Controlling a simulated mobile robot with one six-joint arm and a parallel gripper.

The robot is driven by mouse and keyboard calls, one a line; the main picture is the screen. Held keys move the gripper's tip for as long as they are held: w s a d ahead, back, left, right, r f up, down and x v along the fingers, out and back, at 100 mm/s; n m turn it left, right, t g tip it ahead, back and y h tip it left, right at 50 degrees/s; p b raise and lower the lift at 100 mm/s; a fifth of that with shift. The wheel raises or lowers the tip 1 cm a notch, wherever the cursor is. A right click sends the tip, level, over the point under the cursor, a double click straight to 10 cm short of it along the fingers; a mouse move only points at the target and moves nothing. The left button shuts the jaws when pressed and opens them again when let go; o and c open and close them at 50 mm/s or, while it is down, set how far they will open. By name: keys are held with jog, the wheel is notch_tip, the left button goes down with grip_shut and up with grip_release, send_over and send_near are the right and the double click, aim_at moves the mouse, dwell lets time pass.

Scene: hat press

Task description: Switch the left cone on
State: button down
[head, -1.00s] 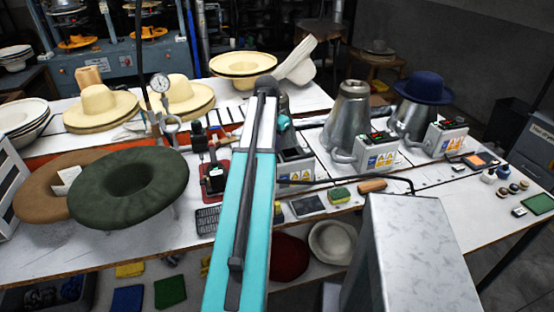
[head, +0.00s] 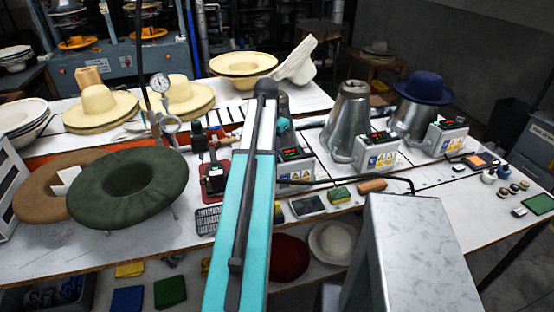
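The left cone (head: 282,103) is a grey metal form mostly hidden behind my teal arm; only a small part shows. Its control box (head: 296,165) stands in front of it, just right of my arm, with yellow warning labels. Small red and green marks show on the box's top, too small to tell the switch position. My arm rises from the bottom centre towards the left cone. A teal and dark wrist part shows beside the cone. My gripper is hidden behind the arm, so its fingers and any contact cannot be seen.
The middle cone (head: 350,115) is bare, with its own box (head: 377,152). The right cone (head: 412,122) wears a blue hat (head: 424,88) beside another box (head: 446,136). A green felt hat (head: 128,188) lies left. A sponge (head: 340,194) and brown block (head: 371,185) lie in front.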

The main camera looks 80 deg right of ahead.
dwell(0.3)
notch_tip(320, 180, up, 7)
jog(key=p, duration=0.4)
dwell(0.7)
jog(key=shift+f, duration=0.1)
dwell(0.5)
